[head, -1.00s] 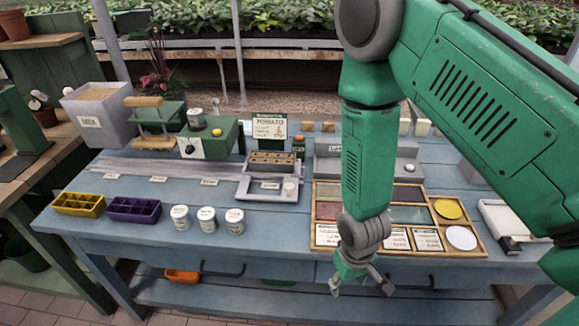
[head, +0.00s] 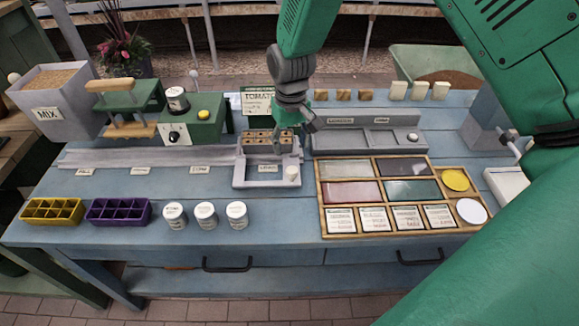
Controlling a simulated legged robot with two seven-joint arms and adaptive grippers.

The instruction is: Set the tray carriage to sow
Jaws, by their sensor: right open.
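The tray carriage (head: 240,178) is a light grey frame at the right end of the grey rail (head: 130,158). A brown tray with cells (head: 256,139) sits in it, and a pale knob (head: 292,173) stands at its front right corner. Several small labels (head: 140,171) line the rail's front edge; their words are too small to read surely. My right gripper (head: 294,137) is open over the carriage's back right part, partly covering the brown tray. I cannot tell whether it touches the tray. My left gripper is out of view.
A green machine (head: 203,128) with a yellow button and a MIX bin (head: 55,100) stand behind the rail at left. A TOMATO sign (head: 257,103) is just behind the carriage. White tins (head: 205,215), a purple tray (head: 118,211) and a wooden compartment box (head: 322,200) stand in front.

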